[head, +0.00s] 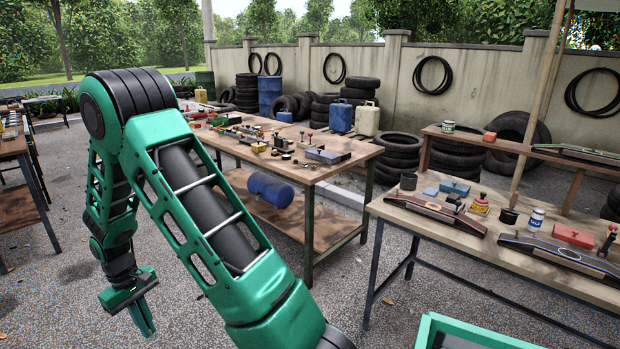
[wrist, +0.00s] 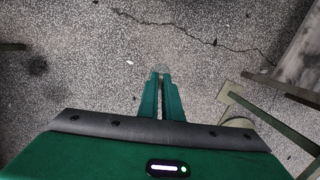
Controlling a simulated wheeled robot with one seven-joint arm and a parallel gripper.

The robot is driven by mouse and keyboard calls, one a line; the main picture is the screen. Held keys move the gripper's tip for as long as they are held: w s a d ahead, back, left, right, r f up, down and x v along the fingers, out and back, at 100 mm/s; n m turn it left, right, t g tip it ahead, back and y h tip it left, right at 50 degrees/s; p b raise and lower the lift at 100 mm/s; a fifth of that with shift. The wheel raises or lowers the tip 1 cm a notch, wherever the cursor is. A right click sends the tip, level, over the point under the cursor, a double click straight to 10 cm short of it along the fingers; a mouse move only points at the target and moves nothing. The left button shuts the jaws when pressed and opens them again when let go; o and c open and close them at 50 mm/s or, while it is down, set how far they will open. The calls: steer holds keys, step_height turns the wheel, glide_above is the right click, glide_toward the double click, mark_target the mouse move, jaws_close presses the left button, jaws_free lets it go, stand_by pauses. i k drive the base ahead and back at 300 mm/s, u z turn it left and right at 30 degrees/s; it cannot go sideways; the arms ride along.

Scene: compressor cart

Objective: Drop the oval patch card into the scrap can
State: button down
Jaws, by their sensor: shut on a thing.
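My gripper (head: 141,318) hangs low at the left in the head view, fingers pointing down above the gravel. In the wrist view its two green fingers (wrist: 161,76) are close together, with a small greyish piece, the oval patch card (wrist: 160,69), at their tips. Its outline is too small to make out. No scrap can is clearly identifiable. A rounded beige thing (wrist: 239,123) is partly hidden behind my gripper in the wrist view.
The right bench (head: 425,220) carries long dark boards and small pots. Another table stands at the far left. Tyres line the wall. Gravel below my gripper is clear.

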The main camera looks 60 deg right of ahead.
mark_target(409, 184)
steer(key=i, duration=1)
steer(key=z, duration=2.65)
steer(key=k, duration=0.55)
steer(key=z, duration=0.15)
steer(key=i, duration=0.6)
steer(key=u, duration=0.05)
